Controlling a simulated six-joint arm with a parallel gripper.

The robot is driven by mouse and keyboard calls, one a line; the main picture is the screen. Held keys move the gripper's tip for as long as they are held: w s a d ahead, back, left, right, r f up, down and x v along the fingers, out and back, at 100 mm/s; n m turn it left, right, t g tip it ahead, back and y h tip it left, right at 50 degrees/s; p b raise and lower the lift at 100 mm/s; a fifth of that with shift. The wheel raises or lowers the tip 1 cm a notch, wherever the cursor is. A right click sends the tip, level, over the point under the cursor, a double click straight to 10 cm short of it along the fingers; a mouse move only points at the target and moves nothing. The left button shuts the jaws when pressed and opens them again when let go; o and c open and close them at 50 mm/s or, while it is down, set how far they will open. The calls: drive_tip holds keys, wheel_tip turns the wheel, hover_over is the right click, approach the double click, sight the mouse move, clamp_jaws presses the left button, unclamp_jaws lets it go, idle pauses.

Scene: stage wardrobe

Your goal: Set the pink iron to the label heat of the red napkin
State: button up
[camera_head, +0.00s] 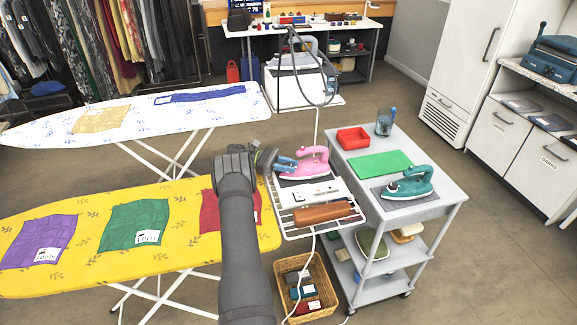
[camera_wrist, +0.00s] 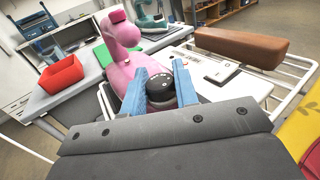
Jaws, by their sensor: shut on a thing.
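The pink iron (camera_head: 314,164) rests on the wire rack beside the trolley; it also shows in the wrist view (camera_wrist: 119,38). My gripper (camera_head: 284,165) is at the iron's left end, and its blue fingers are closed around the black dial (camera_wrist: 161,86). The dial has small white marks, too small to read. The red napkin (camera_head: 211,213) lies on the right end of the yellow ironing board (camera_head: 80,207). My arm covers part of it. Its white label shows only as a sliver at the right of my arm and cannot be read.
The rack (camera_head: 286,228) also holds a white box-like item (camera_head: 311,192) and a brown sleeve-like block (camera_head: 322,214). The trolley top holds a teal iron (camera_head: 408,187), green cloth (camera_head: 380,165), red tray (camera_head: 353,138) and cup (camera_head: 384,124). Purple and green napkins lie left.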

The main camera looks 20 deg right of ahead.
drive_tip(key=o, duration=1)
drive_tip(key=shift+t, duration=0.3)
